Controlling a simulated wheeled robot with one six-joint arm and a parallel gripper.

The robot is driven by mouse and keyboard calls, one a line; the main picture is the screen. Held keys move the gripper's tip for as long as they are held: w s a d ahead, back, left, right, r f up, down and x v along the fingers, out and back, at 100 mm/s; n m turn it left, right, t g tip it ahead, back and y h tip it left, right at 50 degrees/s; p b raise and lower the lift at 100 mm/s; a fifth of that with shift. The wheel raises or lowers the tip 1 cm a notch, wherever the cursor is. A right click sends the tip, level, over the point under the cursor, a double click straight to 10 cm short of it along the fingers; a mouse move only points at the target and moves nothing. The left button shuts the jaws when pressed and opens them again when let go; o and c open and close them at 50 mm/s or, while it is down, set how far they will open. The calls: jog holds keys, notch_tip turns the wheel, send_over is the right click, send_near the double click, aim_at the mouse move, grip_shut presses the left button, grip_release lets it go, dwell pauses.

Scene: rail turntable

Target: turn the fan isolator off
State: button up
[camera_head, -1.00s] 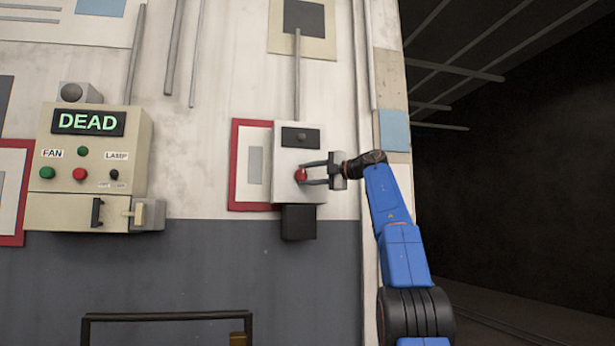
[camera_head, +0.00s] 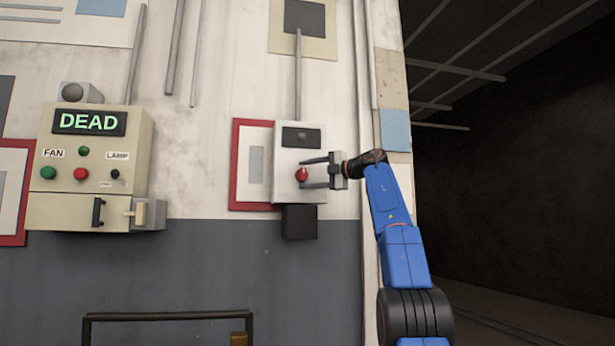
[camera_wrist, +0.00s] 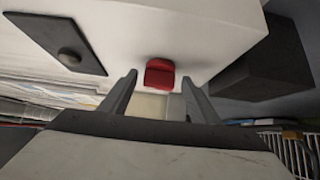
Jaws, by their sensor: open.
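The isolator is a pale box (camera_head: 287,187) on the wall with a red knob (camera_head: 302,174) on its front and a dark plate above it. My gripper (camera_head: 304,173) is at the box's right side, its two fingers reaching left on either side of the knob's height. In the wrist view the red knob (camera_wrist: 160,73) sits just beyond and between the two open fingertips (camera_wrist: 158,82). The fingers look apart from the knob, with nothing held. Whether a fingertip touches the box cannot be told.
A beige control panel (camera_head: 90,150) at left has a screen reading DEAD, FAN and LAMP labels and coloured buttons. A black box (camera_head: 299,222) hangs below the isolator. A dark rail (camera_head: 168,317) stands low in front. Dark open space lies at right.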

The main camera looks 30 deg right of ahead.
jog(key=v, duration=1.7)
jog(key=shift+s, duration=0.15)
jog(key=shift+f, duration=0.1)
